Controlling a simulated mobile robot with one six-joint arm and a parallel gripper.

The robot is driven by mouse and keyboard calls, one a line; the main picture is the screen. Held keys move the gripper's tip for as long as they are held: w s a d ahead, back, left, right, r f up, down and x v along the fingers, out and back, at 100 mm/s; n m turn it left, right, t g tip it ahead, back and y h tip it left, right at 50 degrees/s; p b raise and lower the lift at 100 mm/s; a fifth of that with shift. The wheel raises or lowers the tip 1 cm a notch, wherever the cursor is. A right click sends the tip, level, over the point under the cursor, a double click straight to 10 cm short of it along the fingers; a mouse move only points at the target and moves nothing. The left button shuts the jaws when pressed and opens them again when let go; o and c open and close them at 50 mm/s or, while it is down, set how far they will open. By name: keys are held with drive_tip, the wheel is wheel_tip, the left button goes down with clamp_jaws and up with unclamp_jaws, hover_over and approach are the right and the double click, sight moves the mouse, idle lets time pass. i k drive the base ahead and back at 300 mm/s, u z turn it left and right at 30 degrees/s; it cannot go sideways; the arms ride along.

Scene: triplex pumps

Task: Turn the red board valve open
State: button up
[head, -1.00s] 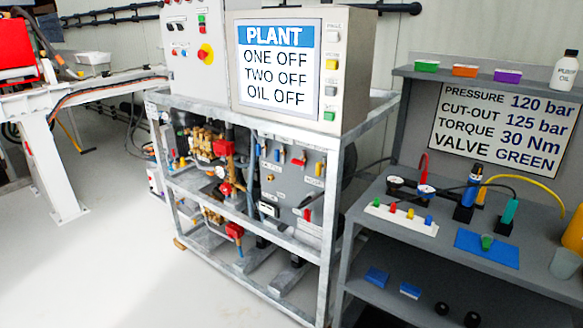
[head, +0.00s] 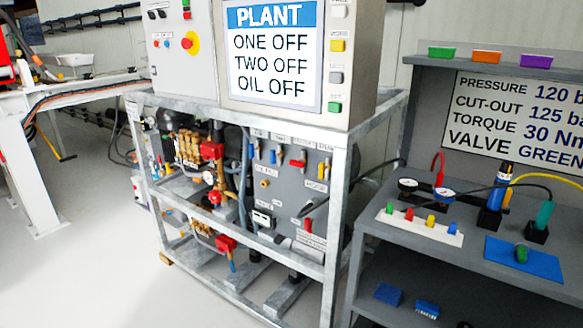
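The grey valve board (head: 285,195) stands inside the right part of the galvanised frame. Another red handle (head: 308,225) sits lower on the board, near a label. The labels are too small to read. My gripper is not in view.
A galvanised frame post (head: 337,215) stands just right of the board. The plant panel (head: 290,60) sits above. A grey bench (head: 460,250) with a valve strip (head: 420,224), gauges and blue mat (head: 525,258) stands at right. Open floor (head: 95,260) lies at left.

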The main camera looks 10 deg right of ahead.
sight(300, 163)
drive_tip(key=u, duration=0.45)
drive_tip(key=k, duration=1.35)
drive_tip(key=u, duration=0.6)
drive_tip(key=i, duration=1.1)
drive_tip(key=u, duration=0.6)
drive_tip(key=i, duration=0.3)
drive_tip(key=u, duration=0.3)
